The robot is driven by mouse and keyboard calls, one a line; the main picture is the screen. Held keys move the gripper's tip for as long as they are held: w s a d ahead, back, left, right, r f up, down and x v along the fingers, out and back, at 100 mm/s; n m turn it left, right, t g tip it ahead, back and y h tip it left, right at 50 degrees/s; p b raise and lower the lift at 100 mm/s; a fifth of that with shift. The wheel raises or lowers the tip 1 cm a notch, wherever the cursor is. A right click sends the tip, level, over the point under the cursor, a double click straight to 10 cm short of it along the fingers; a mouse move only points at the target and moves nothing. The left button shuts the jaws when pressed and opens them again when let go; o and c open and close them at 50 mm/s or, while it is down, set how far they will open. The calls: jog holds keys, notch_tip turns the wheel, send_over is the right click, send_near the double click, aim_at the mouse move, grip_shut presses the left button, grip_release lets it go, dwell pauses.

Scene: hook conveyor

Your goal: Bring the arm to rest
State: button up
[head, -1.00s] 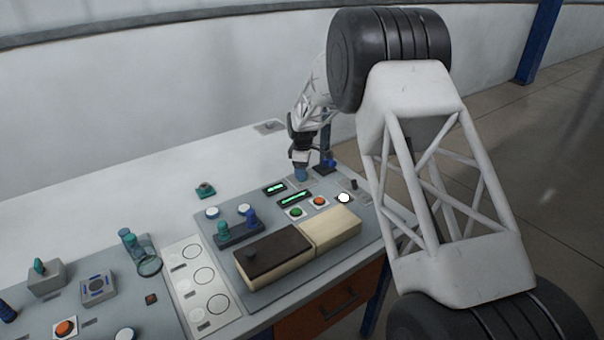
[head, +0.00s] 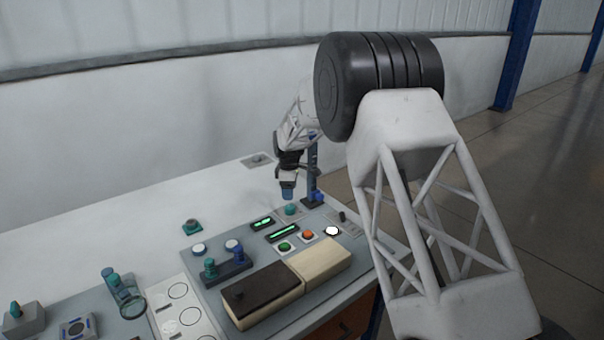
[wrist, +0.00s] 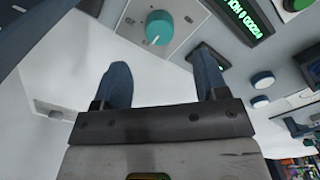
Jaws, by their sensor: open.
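My gripper (head: 288,193) is above the back of the control panel (head: 345,240) in the head view, fingers pointing down. In the wrist view my gripper (wrist: 165,85) shows two dark blue fingers spread apart with nothing between them. A teal knob (head: 291,210) sits just below the fingertips, apart from them. The knob (wrist: 160,27) also shows in the wrist view beyond the fingers, on a light plate.
A blue post (head: 312,165) stands close beside my gripper. The panel holds green displays (head: 283,231), buttons, and a brown and cream block (head: 262,293). The table's back left is clear.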

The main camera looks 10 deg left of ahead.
jog(key=s+d+r+m+t, duration=0.1)
jog(key=s+d+r+m, duration=0.8)
jog(key=s+d+r, duration=1.45)
jog(key=s+d+f+m, duration=0.1)
jog(key=s+d+m, duration=0.2)
jog(key=s, duration=0.9)
jog(key=s+d+f+m+t, duration=0.1)
jog(key=s+d+m, duration=0.2)
jog(key=s, duration=0.9)
jog(key=s+d+f+m, duration=0.1)
jog(key=s+d+m, duration=0.2)
jog(key=s+d, duration=0.4)
jog(key=s, duration=0.5)
jog(key=shift+f+t, duration=0.3)
jog(key=shift+a, duration=0.1)
jog(key=shift+c, duration=0.2)
